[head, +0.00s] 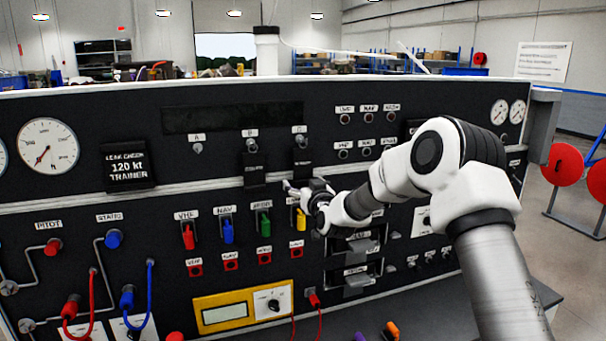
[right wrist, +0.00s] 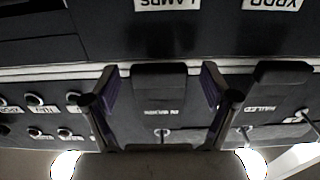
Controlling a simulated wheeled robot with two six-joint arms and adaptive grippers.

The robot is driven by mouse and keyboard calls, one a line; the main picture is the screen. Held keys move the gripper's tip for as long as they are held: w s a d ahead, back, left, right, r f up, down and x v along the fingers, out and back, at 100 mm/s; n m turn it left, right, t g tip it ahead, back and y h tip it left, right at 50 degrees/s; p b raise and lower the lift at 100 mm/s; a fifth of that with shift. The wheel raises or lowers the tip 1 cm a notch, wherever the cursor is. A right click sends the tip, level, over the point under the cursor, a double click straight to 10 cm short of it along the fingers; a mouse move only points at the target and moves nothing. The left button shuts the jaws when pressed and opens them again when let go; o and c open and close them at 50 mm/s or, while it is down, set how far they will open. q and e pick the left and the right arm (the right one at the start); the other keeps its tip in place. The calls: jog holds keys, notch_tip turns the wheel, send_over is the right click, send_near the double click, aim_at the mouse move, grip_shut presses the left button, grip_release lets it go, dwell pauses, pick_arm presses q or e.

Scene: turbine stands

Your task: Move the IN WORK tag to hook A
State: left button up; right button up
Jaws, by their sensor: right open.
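The IN WORK tag (head: 302,159) is a black tag hanging below hook C (head: 299,140) on the black panel. In the right wrist view, which is upside down, the IN WORK tag (right wrist: 165,90) lies between the two fingers. A second black tag, FAILED (right wrist: 270,90), hangs from hook B (head: 250,145) beside it. Hook A (head: 197,148) is bare, to the left of B. My right gripper (head: 304,187) is open just below and in front of the IN WORK tag. I cannot tell whether the fingers touch it. My left gripper is out of view.
Coloured switches (head: 227,231) stick out below the hooks. A pale ledge (right wrist: 60,72) runs across the panel behind the tags. Red and blue hoses (head: 150,290) protrude at lower left. A yellow meter (head: 240,307) sits low on the panel.

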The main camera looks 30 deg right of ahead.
grip_shut()
jog(key=shift+s, duration=0.2)
jog(key=shift+s+a, duration=0.1)
jog(key=shift+s, duration=0.25)
jog(key=shift+s+a, duration=0.15)
jog(key=shift+s, duration=0.45)
jog(key=shift+v, duration=0.8)
jog(key=shift+w, duration=0.1)
